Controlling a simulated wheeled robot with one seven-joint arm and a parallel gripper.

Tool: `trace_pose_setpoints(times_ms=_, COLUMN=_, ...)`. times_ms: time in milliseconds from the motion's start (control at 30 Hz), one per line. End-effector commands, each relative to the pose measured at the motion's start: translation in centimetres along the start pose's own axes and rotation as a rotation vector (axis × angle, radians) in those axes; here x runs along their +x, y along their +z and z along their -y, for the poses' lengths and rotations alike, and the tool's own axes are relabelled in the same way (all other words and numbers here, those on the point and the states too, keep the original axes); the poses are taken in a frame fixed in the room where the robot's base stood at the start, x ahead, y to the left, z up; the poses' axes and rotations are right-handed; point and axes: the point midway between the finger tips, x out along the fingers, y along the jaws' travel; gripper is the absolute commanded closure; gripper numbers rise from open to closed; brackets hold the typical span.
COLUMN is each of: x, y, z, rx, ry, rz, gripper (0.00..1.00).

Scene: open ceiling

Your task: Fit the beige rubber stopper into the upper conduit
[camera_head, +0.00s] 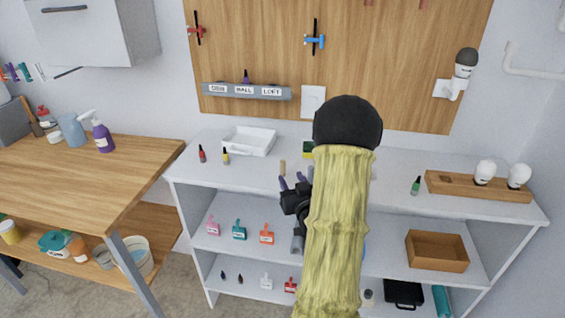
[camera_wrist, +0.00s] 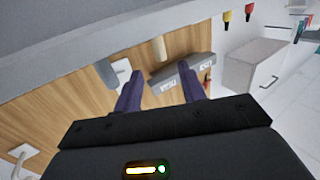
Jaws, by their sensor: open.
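The beige stopper (camera_head: 283,168) looks like a small upright cylinder on the white shelf top (camera_head: 235,176), near the wall. My gripper (camera_head: 291,184) is open, with its purple fingers just in front of the stopper; part of it is hidden by my own arm. In the wrist view, which is upside down, the stopper (camera_wrist: 160,48) shows beyond and between the fingertips (camera_wrist: 161,74). It looks apart from both. A white pipe (camera_head: 511,60) bends along the right wall, with an end pointing up; I cannot tell whether it is the upper conduit.
A white tray (camera_head: 249,141) and small red (camera_head: 202,154) and yellow (camera_head: 226,157) bottles stand left of the stopper. A green bottle (camera_head: 415,186) and wooden bulb holder (camera_head: 475,188) stand to the right. A grey labelled rail (camera_head: 246,92) is on the wooden wall panel.

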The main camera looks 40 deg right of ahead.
Motion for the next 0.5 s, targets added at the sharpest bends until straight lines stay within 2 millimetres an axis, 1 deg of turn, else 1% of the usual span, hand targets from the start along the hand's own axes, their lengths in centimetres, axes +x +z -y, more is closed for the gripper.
trace_pose_setpoints(times_ms=33, x=1.0, y=-0.3, z=0.1, rx=0.001, ry=-0.002, rz=-0.001, gripper=0.59)
trace_pose_setpoints(times_ms=100, x=2.1, y=-0.3, z=0.0, rx=0.0, ry=-0.001, rz=0.0, gripper=0.59)
trace_pose_setpoints(times_ms=200, x=3.2, y=-0.2, z=0.0, rx=0.0, ry=0.0, rz=-0.001, gripper=0.59)
trace_pose_setpoints(times_ms=300, x=3.6, y=0.0, z=0.0, rx=0.0, ry=0.001, rz=0.0, gripper=0.59)
trace_pose_setpoints(times_ms=500, x=3.6, y=0.0, z=0.0, rx=0.0, ry=0.001, rz=0.0, gripper=0.59)
